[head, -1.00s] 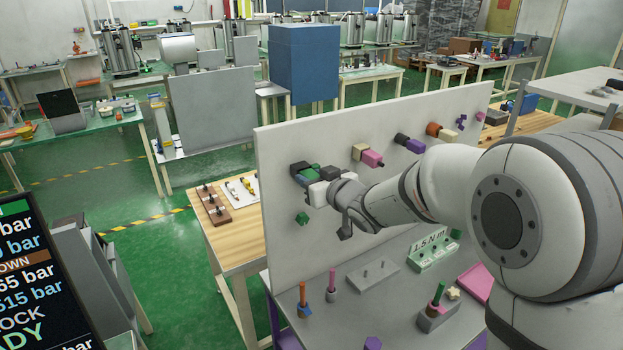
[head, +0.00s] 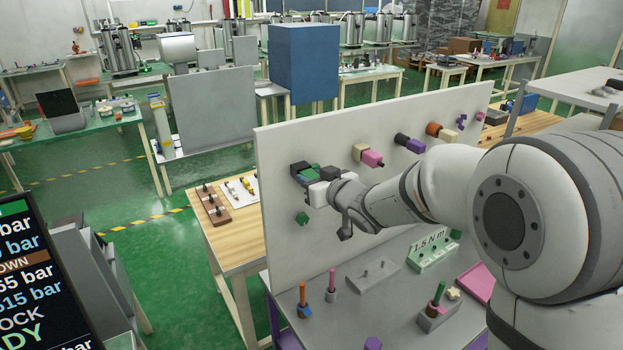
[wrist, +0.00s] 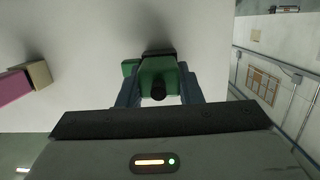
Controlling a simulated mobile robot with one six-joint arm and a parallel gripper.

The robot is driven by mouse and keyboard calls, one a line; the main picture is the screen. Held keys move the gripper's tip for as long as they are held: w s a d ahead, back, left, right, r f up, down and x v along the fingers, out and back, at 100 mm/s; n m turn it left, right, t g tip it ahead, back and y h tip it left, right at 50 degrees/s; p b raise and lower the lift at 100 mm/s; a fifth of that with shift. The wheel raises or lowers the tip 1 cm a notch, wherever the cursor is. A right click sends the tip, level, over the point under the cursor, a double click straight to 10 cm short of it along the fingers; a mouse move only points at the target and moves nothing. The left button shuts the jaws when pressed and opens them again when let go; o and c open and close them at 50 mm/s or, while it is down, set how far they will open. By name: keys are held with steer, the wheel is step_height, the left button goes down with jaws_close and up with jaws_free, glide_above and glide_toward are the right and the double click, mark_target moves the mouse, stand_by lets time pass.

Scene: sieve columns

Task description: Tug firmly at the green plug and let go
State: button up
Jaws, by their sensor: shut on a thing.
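The green plug (wrist: 158,75) shows in the wrist view, with a dark round end facing the camera and a dark socket behind it at the panel. My gripper (wrist: 157,90) has one finger on each side of the plug and is shut on it. In the head view the green plug (head: 311,171) is small and partly hidden by my gripper (head: 305,178), at the left part of the upright panel. A black block (head: 299,167) sits beside it. Whether the plug is fully seated in its socket cannot be told.
The pale upright panel (head: 283,240) also carries a pink plug (head: 373,158), a purple plug (head: 416,146) and an orange piece (head: 433,129). Below are a grey table (head: 350,320), upright pegs, a green block marked 1.5 Nm (head: 428,255) and a pink tray (head: 480,283).

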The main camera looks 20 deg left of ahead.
stand_by(0.6)
steer(key=o, duration=1.2)
steer(key=shift+w, duration=0.1)
steer(key=s+d+f+m+h+b, duration=0.1)
steer(key=s+d+m+h, duration=0.3)
steer(key=d, duration=0.9)
steer(key=s+d+m+h+b, duration=0.2)
steer(key=s+d+h, duration=0.3)
steer(key=d, duration=0.9)
steer(key=s+d+f+m+g+h, duration=0.1)
steer(key=s+d+f+g, duration=0.1)
steer(key=s, duration=0.4)
steer(key=s+d+f+m+g+h, duration=0.1)
steer(key=s+d+f+g, duration=0.1)
steer(key=s+d, duration=0.2)
steer(key=s+d+f+m+g+h, duration=0.1)
steer(key=s+d+f+m+g, duration=0.1)
steer(key=s, duration=0.8)
steer(key=shift+s+d+f+g+b, duration=0.1)
steer(key=shift+d+f+g+b, duration=0.25)
steer(key=shift+d+f, duration=0.2)
